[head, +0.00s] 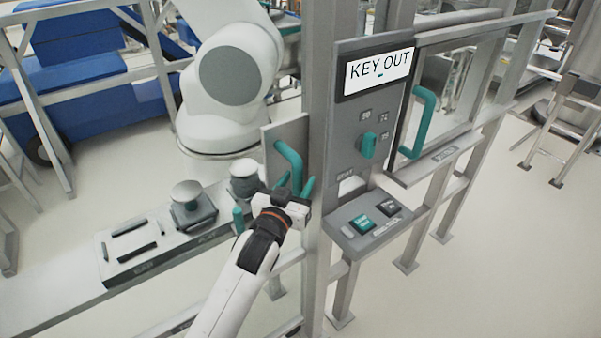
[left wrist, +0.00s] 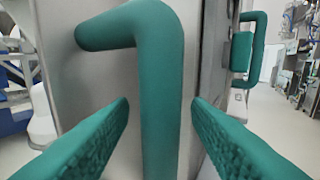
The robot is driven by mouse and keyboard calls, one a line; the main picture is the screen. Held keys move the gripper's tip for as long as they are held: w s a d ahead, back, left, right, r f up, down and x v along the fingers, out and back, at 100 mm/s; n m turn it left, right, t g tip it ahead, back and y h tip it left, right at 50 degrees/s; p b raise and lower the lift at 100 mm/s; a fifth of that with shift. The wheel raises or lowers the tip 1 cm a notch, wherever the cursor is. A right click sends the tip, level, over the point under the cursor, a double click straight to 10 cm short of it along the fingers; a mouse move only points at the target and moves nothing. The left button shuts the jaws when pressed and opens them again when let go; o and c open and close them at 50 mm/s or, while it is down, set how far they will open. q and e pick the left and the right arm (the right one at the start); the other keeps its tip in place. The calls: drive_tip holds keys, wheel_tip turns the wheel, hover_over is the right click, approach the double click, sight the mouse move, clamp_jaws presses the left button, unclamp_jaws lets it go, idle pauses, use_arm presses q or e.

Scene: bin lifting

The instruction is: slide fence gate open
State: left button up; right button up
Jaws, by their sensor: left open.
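The gate panel (head: 270,138) is a grey plate beside the fence post, with a teal bar handle (head: 288,158) on it. In the left wrist view the handle (left wrist: 160,90) is large and upright, with a bend at its top towards the gate panel (left wrist: 95,85). My left gripper (head: 294,187) is at the lower part of the handle. In the left wrist view its two teal fingers (left wrist: 160,115) stand on either side of the handle, with gaps between. It is open. My right gripper is in neither view.
A grey fence post (head: 318,110) and a control panel (head: 365,115) with a "KEY OUT" display (head: 379,72) stand right of the gate. A button box (head: 370,222) juts out below. A second teal handle (head: 420,120) is further right. A bench (head: 140,255) with fixtures lies left.

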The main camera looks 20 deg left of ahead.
use_arm(q)
drive_tip(key=shift+w+d, duration=0.1)
drive_tip(key=shift+w, duration=1.2)
clamp_jaws()
